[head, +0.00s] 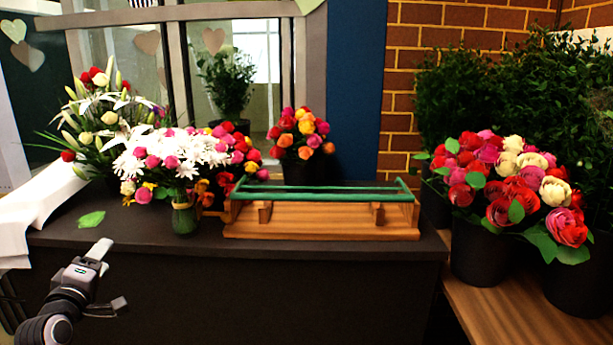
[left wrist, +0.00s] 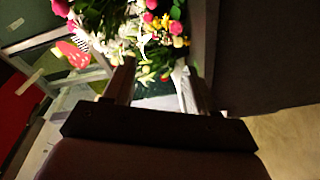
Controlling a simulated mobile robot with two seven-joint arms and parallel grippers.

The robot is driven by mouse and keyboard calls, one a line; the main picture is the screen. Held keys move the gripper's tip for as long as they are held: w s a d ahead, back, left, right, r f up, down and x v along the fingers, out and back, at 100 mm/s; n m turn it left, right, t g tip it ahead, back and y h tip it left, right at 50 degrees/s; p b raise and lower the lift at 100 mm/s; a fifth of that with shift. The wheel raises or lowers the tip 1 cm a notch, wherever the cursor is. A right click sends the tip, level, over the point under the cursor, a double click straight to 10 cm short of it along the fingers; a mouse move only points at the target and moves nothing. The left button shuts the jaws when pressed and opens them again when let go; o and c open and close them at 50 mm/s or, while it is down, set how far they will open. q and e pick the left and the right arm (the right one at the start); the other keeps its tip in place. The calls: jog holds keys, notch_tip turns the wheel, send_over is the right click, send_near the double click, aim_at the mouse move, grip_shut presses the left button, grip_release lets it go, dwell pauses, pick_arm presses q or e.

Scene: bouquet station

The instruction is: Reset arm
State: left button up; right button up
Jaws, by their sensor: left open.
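My left gripper (head: 110,276) is in the lower left of the head view, in front of the dark counter (head: 330,262). Its two fingers are spread apart with nothing between them. In the left wrist view the fingers of the left gripper (left wrist: 155,85) also stand apart, with flowers beyond them and no object held. My right gripper does not show in either view.
A green-railed wooden rack (head: 320,230) and a small green vase (head: 184,218) stand on the counter, with bouquets (head: 188,155) behind. White paper (head: 38,205) hangs over the left end. Black flower buckets (head: 480,250) stand right on a wooden surface.

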pick_arm(q)
jog(key=s+a+r+m+y, duration=0.25)
jog(key=a+r, duration=0.45)
jog(key=a, duration=0.5)
jog(key=s+d+f+m+g+h, duration=0.15)
jog(key=s+d+f+m, duration=0.25)
jog(key=f, duration=0.4)
jog(key=s+d+f+m+g+h, duration=0.1)
jog(key=s+d+f+m+h, duration=0.15)
jog(key=s+d+f, duration=0.35)
jog(key=s+d+f+m+g+h, duration=0.1)
jog(key=d+f+m+g, duration=0.15)
jog(key=f+m, duration=0.45)
jog(key=s+d+f+m+g+h, duration=0.1)
jog(key=s+d+f+m, duration=0.1)
jog(key=s+d+f, duration=0.4)
jog(key=s+d+f+m+g, duration=0.1)
jog(key=s+d+f+m, duration=0.15)
jog(key=s, duration=0.55)
jog(key=s+d+f+m+g+h, duration=0.1)
jog(key=s+d+f+m, duration=0.1)
jog(key=s+d+f, duration=0.4)
jog(key=d+r+n, duration=0.1)
jog(key=d+n, duration=0.4)
jog(key=d, duration=0.2)
jog(key=shift+d+r+p, duration=0.2)
jog(key=shift+r+p, duration=0.2)
